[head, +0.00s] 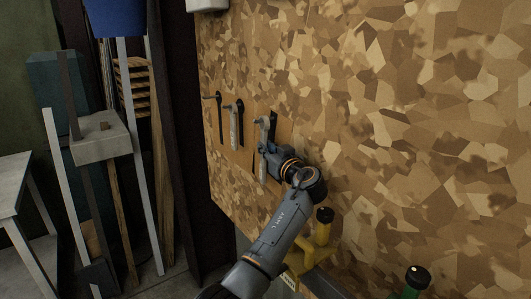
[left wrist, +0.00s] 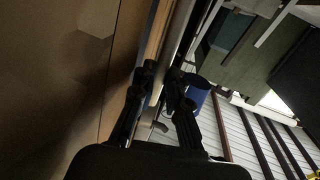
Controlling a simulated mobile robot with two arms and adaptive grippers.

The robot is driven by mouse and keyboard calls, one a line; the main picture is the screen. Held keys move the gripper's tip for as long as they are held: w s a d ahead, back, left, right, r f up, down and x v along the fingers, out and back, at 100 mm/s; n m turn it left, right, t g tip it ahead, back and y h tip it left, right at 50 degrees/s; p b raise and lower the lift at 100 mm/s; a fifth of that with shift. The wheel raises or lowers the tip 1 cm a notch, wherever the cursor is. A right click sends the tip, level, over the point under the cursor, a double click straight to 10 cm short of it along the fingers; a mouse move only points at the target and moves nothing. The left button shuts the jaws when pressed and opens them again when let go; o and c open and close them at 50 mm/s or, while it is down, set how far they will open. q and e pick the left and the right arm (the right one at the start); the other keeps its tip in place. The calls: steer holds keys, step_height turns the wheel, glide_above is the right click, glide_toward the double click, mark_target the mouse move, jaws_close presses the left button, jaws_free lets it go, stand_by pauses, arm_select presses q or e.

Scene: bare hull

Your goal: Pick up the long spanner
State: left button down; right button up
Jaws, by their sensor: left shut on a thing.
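Three grey spanners hang in a row on the upright chipboard wall. The long spanner (head: 263,133) is the rightmost and looks the longest. My left gripper (head: 266,149) is at its middle, with the spanner's head above and its lower end below. In the left wrist view, the two dark fingers (left wrist: 160,80) are closed around a pale bar (left wrist: 179,30), the spanner, close beside the board. The middle spanner (head: 234,125) and the left spanner (head: 218,115) hang apart from the gripper. My right gripper is in neither view.
The chipboard wall (head: 400,110) fills the right side. A yellow stand with a black knob (head: 321,232) is beside my left arm. A green bottle-like thing (head: 415,281) is at the lower right. A grey table (head: 14,180) and leaning posts stand at left.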

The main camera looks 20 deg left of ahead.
arm_select(q)
steer(key=shift+r, duration=0.8)
steer(key=s+a+p, duration=0.2)
steer(key=s+a, duration=0.9)
steer(key=s, duration=0.3)
steer(key=shift+p, duration=0.35)
steer(key=shift+s, duration=0.1)
steer(key=shift+a, duration=0.1)
